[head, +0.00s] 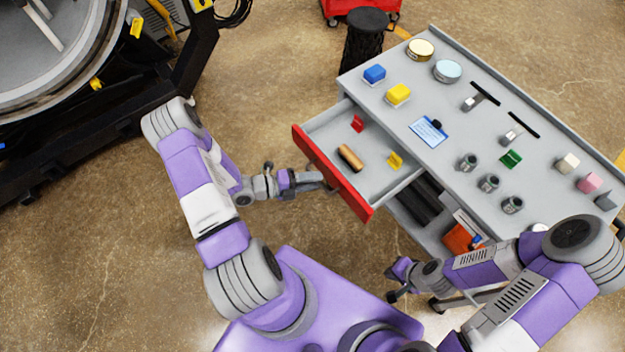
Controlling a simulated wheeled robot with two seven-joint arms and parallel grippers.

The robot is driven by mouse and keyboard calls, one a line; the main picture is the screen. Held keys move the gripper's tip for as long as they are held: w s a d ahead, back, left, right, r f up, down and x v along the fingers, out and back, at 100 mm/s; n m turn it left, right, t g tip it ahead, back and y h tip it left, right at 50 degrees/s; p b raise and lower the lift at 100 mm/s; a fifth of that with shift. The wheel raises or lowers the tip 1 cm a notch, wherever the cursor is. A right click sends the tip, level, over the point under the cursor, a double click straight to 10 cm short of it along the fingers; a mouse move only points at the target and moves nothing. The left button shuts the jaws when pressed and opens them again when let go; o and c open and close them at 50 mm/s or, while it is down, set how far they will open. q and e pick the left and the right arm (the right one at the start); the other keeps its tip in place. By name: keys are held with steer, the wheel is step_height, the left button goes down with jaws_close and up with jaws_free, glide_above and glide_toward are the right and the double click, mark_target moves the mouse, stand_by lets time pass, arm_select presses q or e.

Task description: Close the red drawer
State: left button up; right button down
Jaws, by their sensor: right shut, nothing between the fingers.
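The red drawer (328,170) is pulled out from the left side of the grey workbench cart (385,112), its red front facing my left arm. Inside lie a brown cylinder (350,158), a small red piece (358,123) and a small yellow piece (395,160). My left gripper (318,181) is at the outer side of the red front, close to it. Whether its fingers touch the front or are open or shut is unclear. My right gripper (392,286) is shut and empty, low in front of the cart's lower shelves, apart from the drawer.
Blocks, round tins, several jars and tools lie on the cart top. Below the drawer are dark items and an orange item (459,238). A black bin (364,40) stands behind the cart, and a large furnace door (60,55) is at upper left. Open floor lies left of the drawer.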

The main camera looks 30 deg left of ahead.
arm_select(q)
steer(key=shift+w, duration=0.1)
jaws_close()
stand_by(0.4)
